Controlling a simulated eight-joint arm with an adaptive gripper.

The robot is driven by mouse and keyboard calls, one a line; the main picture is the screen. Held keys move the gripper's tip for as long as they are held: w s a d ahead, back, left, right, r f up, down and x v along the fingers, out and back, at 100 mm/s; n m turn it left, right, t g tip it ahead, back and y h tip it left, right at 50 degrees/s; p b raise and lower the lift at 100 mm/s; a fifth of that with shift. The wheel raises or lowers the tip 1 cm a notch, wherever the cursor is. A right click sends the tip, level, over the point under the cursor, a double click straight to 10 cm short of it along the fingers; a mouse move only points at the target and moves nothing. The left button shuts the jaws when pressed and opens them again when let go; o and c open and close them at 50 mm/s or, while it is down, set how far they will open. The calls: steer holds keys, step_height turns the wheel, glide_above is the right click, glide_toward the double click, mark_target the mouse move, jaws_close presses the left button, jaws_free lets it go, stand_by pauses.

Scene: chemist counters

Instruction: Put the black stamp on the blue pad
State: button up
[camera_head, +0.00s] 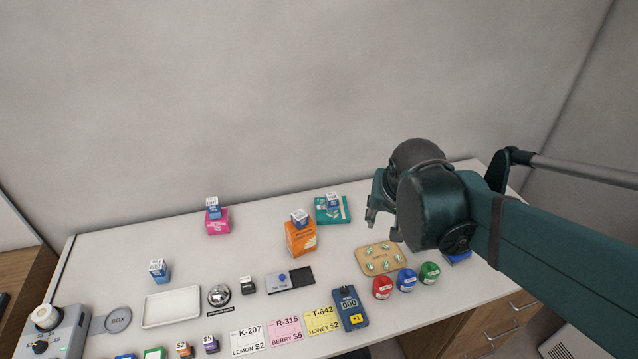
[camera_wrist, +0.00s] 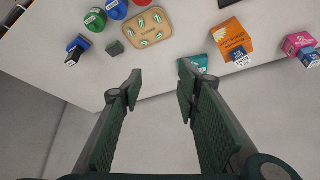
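My gripper (camera_head: 384,222) is raised over the right back of the counter; in the wrist view its fingers (camera_wrist: 160,84) are apart with nothing between them. A small blue block-like thing (camera_head: 456,258) lies partly hidden behind my arm; the wrist view shows it (camera_wrist: 78,43) with a black part against it. A small dark block (camera_wrist: 114,48) stands beside it. A small black block with a white label (camera_head: 248,286) stands near the bell. A blue edge (camera_head: 125,356) is cut off at the bottom. I cannot tell for certain which are the stamp and pad.
A tan board (camera_head: 380,259) and red (camera_head: 382,288), blue (camera_head: 406,280) and green (camera_head: 429,273) containers stand at the right. Orange (camera_head: 300,240), teal (camera_head: 332,212) and pink (camera_head: 217,222) boxes stand behind. A white tray (camera_head: 171,307) and bell (camera_head: 219,296) are left.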

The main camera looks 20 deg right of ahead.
steer(key=s+a+r+n+t+y, duration=0.2)
steer(key=s+a+n, duration=0.3)
steer(key=a, duration=0.6)
steer(key=shift+s+n, duration=0.3)
steer(key=shift+s, duration=0.5)
steer(key=shift+a, duration=0.1)
step_height(320, 180, down, 6)
steer(key=b, duration=0.6)
stand_by(0.4)
